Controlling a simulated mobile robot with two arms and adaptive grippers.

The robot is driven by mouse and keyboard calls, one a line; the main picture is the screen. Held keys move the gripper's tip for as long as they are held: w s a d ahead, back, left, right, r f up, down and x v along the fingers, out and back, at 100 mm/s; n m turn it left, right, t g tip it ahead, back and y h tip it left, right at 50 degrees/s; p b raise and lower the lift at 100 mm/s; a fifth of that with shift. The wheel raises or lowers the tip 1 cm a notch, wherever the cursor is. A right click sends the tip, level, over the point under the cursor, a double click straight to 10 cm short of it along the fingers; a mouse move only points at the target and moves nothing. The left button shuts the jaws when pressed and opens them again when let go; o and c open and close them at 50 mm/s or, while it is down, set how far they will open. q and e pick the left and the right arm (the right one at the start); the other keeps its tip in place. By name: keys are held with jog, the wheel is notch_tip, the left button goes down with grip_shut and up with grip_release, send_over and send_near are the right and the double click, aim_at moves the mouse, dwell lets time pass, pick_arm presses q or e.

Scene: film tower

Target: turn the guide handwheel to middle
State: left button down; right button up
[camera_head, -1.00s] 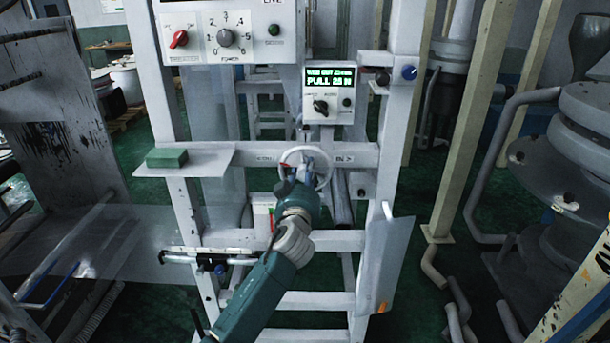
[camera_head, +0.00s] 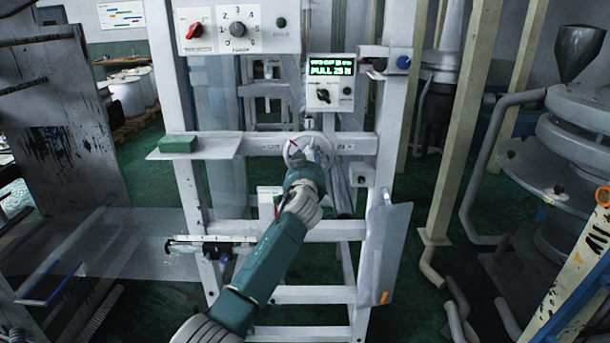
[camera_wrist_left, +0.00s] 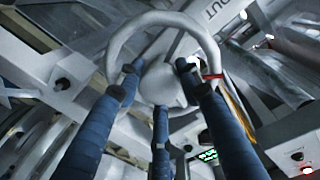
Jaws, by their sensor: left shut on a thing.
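The guide handwheel (camera_head: 293,144) is a pale ring with a hub, mounted on the white crossbar of the frame. A red mark shows on it. In the left wrist view the handwheel (camera_wrist_left: 165,20) fills the upper middle, with the red mark on its right side. My left gripper (camera_head: 308,160) is at the handwheel, and its wrist hides the wheel's lower part in the head view. In the wrist view the blue fingers of the left gripper (camera_wrist_left: 158,90) are around the hub, shut on the wheel. My right gripper is not in view.
A green block (camera_head: 178,144) lies on a white shelf (camera_head: 215,152) left of the wheel. A control box with a green display (camera_head: 331,68) is above the wheel. A larger panel (camera_head: 237,28) with a dial is at upper left. A grey plate (camera_head: 391,250) hangs at lower right.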

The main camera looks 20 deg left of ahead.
pick_arm(q)
jog(key=shift+f+m, duration=0.2)
jog(key=shift+m, duration=0.7)
jog(key=m+p, duration=0.1)
jog(key=m, duration=0.1)
jog(key=shift+m, duration=0.3)
jog(key=shift+a+m, duration=0.1)
jog(key=shift+m, duration=0.3)
jog(key=shift+m+g+y, duration=0.3)
jog(key=shift+m, duration=0.4)
jog(key=shift+m+p, duration=0.4)
jog(key=shift+m, duration=0.6)
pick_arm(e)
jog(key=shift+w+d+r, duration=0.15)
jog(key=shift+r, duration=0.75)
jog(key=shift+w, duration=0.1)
